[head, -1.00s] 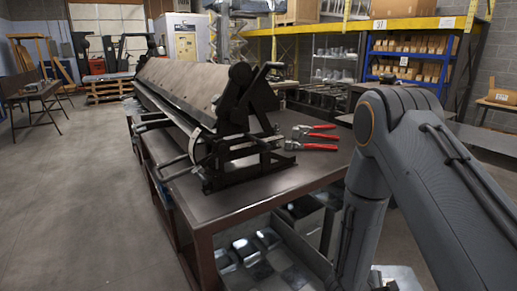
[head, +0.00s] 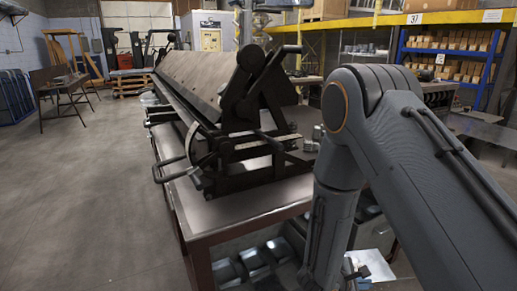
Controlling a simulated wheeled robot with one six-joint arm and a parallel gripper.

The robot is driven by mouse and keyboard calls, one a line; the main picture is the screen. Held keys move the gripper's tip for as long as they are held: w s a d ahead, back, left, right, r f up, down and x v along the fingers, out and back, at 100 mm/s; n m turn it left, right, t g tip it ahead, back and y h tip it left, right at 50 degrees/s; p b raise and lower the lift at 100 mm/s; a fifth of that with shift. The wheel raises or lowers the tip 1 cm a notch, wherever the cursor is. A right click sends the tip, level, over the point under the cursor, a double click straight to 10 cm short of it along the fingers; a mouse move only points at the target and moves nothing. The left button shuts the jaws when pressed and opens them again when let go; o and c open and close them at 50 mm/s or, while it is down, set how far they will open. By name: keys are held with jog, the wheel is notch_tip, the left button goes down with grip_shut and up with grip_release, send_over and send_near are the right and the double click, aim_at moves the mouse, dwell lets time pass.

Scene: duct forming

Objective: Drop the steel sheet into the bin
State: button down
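A pale, shiny flat piece (head: 372,262), which looks like sheet metal, shows at the bottom beside the lower end of my arm. I cannot tell for sure that it is the steel sheet. A small dark shape (head: 355,273) in front of it may be part of my gripper. The fingers cannot be made out, so whether they are shut on the piece is unclear. I cannot pick out a bin with certainty.
A long dark bending brake (head: 245,95) stands on a steel bench (head: 225,205) at centre. Several grey metal pieces (head: 252,258) lie beneath the bench. A blue rack (head: 450,46) with boxes is at back right. Open concrete floor (head: 85,190) lies left.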

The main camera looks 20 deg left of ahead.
jog(key=s+a+f+n+t+y+b, duration=0.15)
jog(key=a+b, duration=0.35)
jog(key=a, duration=0.5)
jog(key=s+a+f+n+t+y+b, duration=0.1)
jog(key=s+a+f+n+y+b, duration=0.3)
jog(key=a, duration=0.7)
jog(key=shift+m+h, duration=0.35)
jog(key=shift+h, duration=0.4)
jog(key=shift+w+f+b, duration=0.2)
jog(key=shift+f+b, duration=0.5)
jog(key=shift+f, duration=0.15)
jog(key=shift+w+f+b, duration=0.25)
jog(key=shift+f+b, duration=0.5)
jog(key=shift+f, duration=0.05)
jog(key=shift+w+f+b, duration=0.2)
jog(key=shift+f+b, duration=0.5)
jog(key=shift+f, duration=0.15)
jog(key=c, duration=2.5)
grip_release()
jog(key=o, duration=0.6)
jog(key=shift+c, duration=0.2)
jog(key=shift+g, duration=0.25)
jog(key=v, duration=0.7)
jog(key=shift+s+r, duration=0.2)
jog(key=shift+s, duration=0.2)
